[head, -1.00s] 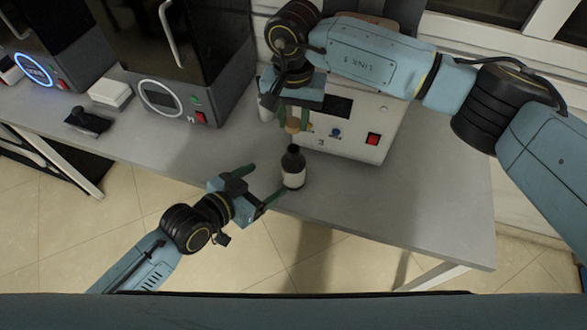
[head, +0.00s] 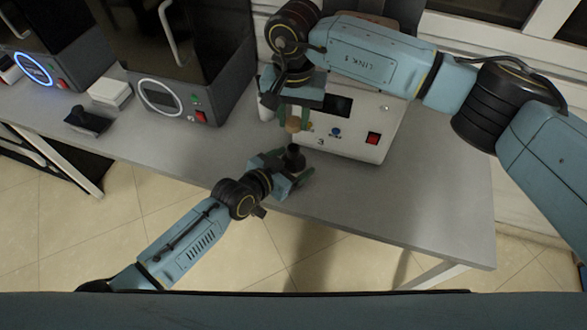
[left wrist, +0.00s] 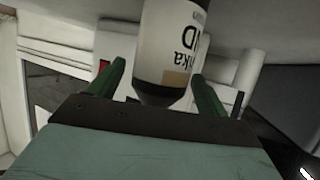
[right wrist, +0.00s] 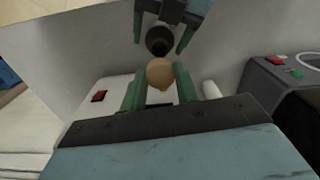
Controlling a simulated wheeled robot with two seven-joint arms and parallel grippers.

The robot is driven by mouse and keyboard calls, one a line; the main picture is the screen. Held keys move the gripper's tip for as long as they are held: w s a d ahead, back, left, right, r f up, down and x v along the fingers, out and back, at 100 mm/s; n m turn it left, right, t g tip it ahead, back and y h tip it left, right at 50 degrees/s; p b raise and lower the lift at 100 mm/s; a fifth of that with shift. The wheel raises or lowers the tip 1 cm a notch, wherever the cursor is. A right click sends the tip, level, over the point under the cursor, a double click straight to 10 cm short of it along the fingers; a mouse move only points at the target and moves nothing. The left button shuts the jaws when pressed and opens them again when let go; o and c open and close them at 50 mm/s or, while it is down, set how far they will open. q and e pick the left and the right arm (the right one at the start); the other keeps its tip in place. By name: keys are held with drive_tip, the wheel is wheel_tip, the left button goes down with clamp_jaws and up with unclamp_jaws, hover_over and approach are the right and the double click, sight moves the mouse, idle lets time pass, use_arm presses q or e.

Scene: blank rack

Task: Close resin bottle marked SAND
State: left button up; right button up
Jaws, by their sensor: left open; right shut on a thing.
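The dark bottle (head: 294,158) stands upright on the grey table near its front edge, its mouth open. In the left wrist view its white label (left wrist: 170,42) appears upside down, with "ND" readable. My left gripper (head: 294,178) is open, with one finger on each side of the bottle; I cannot tell whether they touch it. My right gripper (head: 293,120) is shut on a tan stopper (right wrist: 160,73), held above the bottle and apart from it. The right wrist view shows the dark bottle mouth (right wrist: 160,40) beyond the stopper.
A white box-shaped device (head: 350,130) with a red switch stands just behind the bottle. Dark machines (head: 190,60) stand at the back left. A white block (head: 110,93) and a small black object (head: 89,120) lie at left. The table's right part is clear.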

use_arm(q)
drive_tip(key=shift+w+d+f, duration=0.15)
drive_tip(key=shift+w+d, duration=0.1)
drive_tip(key=shift+w, duration=0.05)
drive_tip(key=c, duration=1.5)
drive_tip(key=shift+o, duration=0.2)
use_arm(e)
drive_tip(key=shift+s+f, duration=0.1)
drive_tip(key=shift+f, duration=2.45)
drive_tip(key=shift+f, duration=0.9)
drive_tip(key=shift+f, duration=0.5)
